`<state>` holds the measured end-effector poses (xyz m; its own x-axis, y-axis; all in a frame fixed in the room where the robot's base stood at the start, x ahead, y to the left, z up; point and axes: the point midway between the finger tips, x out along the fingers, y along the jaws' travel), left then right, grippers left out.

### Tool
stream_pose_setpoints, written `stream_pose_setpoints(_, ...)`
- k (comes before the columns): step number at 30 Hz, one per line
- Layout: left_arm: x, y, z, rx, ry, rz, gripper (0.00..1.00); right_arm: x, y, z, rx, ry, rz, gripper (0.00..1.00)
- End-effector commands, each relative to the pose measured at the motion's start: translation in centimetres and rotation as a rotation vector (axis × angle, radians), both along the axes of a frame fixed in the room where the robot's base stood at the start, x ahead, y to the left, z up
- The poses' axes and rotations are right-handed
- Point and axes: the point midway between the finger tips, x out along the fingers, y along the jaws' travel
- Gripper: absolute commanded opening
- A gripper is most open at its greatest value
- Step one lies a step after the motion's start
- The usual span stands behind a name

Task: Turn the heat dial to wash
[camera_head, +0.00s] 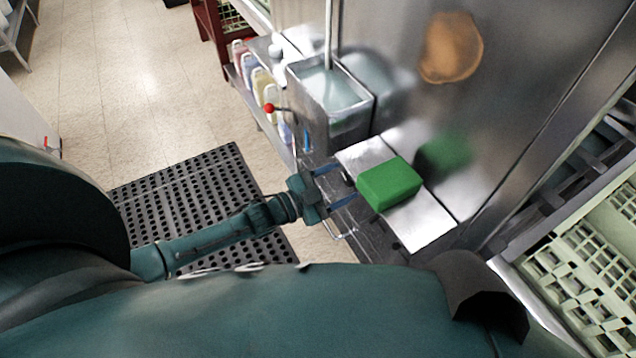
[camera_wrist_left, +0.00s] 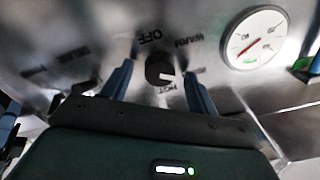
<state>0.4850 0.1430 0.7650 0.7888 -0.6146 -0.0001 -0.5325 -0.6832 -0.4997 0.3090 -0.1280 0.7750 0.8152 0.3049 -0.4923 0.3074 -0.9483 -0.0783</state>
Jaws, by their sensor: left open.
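My left gripper (camera_head: 341,185) is open at the front of the steel unit in the head view. In the left wrist view its two blue fingers (camera_wrist_left: 158,84) stand apart, one on each side of the dial; I cannot tell whether they touch it. My right gripper is not in view.
A round gauge (camera_wrist_left: 253,37) with a red needle sits right of the dial. A green block (camera_head: 390,184) lies on the steel ledge (camera_head: 425,222) above my gripper. A steel basin (camera_head: 330,92), a red-knobbed lever (camera_head: 269,107) and several bottles (camera_head: 262,82) stand farther back. A perforated black mat (camera_head: 180,200) covers the floor.

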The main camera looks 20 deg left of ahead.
Motion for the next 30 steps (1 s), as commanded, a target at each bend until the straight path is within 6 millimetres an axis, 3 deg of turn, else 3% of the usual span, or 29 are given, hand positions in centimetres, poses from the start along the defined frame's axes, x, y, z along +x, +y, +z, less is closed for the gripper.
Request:
stream_pose_setpoints(15,-8.3,6.4,-0.1,0.004,0.004,-0.001,0.59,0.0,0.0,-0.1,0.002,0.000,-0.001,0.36)
stream_pose_setpoints(21,-9.6,7.5,-0.1,0.002,0.002,-0.001,0.59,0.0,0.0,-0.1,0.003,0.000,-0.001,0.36)
stream_pose_setpoints(30,-9.8,7.6,0.0,0.001,0.000,-0.001,0.59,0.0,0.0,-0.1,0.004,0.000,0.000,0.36)
